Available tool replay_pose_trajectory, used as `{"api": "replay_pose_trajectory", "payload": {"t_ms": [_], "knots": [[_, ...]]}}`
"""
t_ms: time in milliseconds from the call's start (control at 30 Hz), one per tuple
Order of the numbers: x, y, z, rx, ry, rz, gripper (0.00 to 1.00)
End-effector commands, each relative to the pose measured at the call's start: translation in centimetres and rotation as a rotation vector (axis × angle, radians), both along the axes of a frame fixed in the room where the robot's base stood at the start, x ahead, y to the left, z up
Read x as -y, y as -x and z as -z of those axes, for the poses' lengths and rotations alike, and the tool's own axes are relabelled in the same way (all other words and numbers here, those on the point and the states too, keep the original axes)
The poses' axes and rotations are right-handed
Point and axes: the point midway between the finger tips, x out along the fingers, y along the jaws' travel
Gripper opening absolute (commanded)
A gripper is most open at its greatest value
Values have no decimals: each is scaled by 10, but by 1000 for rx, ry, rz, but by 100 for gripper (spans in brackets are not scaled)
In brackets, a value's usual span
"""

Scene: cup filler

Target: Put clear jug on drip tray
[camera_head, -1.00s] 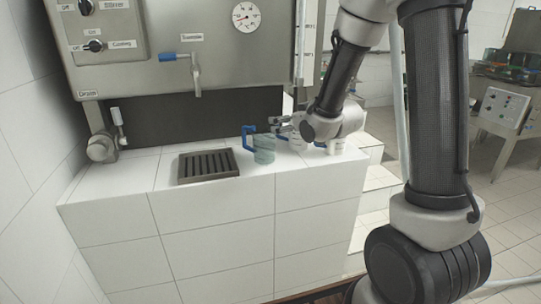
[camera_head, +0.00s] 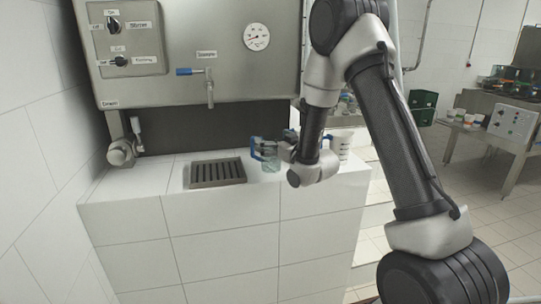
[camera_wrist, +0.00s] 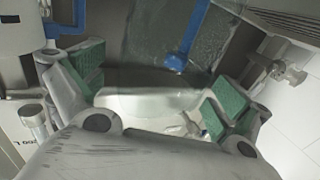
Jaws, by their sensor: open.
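The clear jug (camera_head: 271,163) with a blue handle stands on the white tiled counter, just right of the drip tray (camera_head: 194,184). The drip tray is a dark slatted grate set on the counter under the tap. My gripper (camera_head: 284,149) is at the jug's right side in the head view, partly overlapping it. In the wrist view the green-padded fingers of my gripper (camera_wrist: 158,85) are spread apart. The jug's blue handle (camera_wrist: 182,45) and pale, see-through surfaces show beyond and between them. Whether the pads touch the jug is not clear.
A white measuring cup (camera_head: 343,146) stands on the counter right of my gripper. The tap (camera_head: 210,92) with a blue lever hangs above the drip tray. A pipe fitting (camera_head: 122,152) stands at the counter's left end. The counter left of the tray is clear.

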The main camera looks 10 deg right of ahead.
Motion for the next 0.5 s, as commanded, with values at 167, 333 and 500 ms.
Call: {"api": "replay_pose_trajectory", "payload": {"t_ms": [167, 333, 500], "knots": [[-4, -8, 0, -1, -1, 0, 100], [-3, -8, 0, -1, 0, 0, 96], [-3, -8, 0, -1, 0, 0, 65]]}}
